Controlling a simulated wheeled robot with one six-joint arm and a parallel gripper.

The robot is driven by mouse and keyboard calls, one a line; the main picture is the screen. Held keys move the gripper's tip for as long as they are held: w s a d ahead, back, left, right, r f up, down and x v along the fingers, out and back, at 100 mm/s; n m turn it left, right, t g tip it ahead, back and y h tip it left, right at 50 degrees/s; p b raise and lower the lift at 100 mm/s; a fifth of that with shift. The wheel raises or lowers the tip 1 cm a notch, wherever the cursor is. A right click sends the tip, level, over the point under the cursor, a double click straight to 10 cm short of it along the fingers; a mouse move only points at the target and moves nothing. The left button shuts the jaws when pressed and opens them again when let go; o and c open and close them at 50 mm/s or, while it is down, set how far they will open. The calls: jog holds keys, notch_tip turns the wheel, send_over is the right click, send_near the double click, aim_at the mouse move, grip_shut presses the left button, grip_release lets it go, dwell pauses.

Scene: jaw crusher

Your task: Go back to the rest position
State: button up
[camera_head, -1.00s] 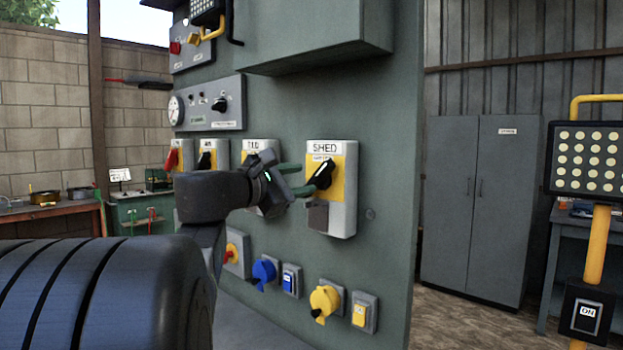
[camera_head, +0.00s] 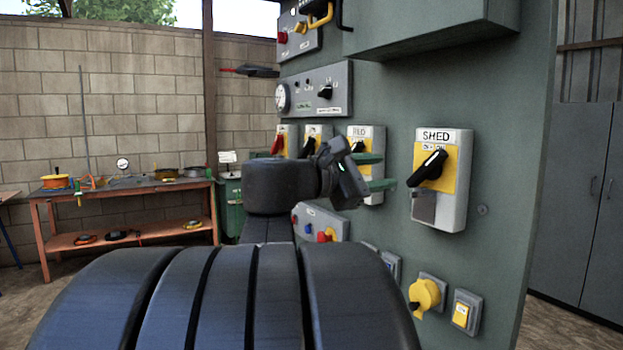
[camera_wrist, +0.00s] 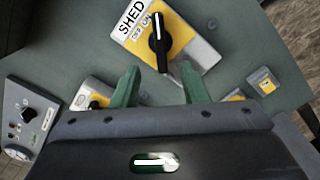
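My gripper (camera_head: 378,172) is in front of the green panel (camera_head: 500,150), to the left of the SHED switch (camera_head: 441,180) in the head view. Its two green fingers are apart with nothing between them, as the wrist view (camera_wrist: 160,88) also shows. The SHED switch has a black handle on a yellow plate, and it also shows in the wrist view (camera_wrist: 158,45) just beyond the fingertips. The handle is tilted and points to the OFF/ON label area. A gap lies between the fingers and the handle in the head view.
Other switches line the panel, including the partly hidden RLD switch (camera_head: 366,140). A yellow socket (camera_head: 425,295) is low on the panel. A grey box (camera_head: 430,22) juts out above. An orange workbench (camera_head: 130,190) stands at the left, and a grey cabinet (camera_head: 575,190) at the right.

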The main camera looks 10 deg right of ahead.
aim_at(423, 164)
jog(key=x, duration=1.4)
jog(key=shift+a, duration=0.1)
jog(key=shift+s+a, duration=0.15)
jog(key=shift+a, duration=0.35)
jog(key=v, duration=1.3)
jog(key=x, duration=1.4)
jog(key=shift+d, duration=0.3)
jog(key=shift+a+r+n+p, duration=0.35)
jog(key=shift+n+p, duration=0.35)
jog(key=shift+p, duration=0.4)
jog(key=n+p, duration=0.3)
jog(key=p, duration=0.1)
jog(key=shift+n, duration=0.3)
jog(key=shift+f+p, duration=0.1)
jog(key=shift+p, duration=0.2)
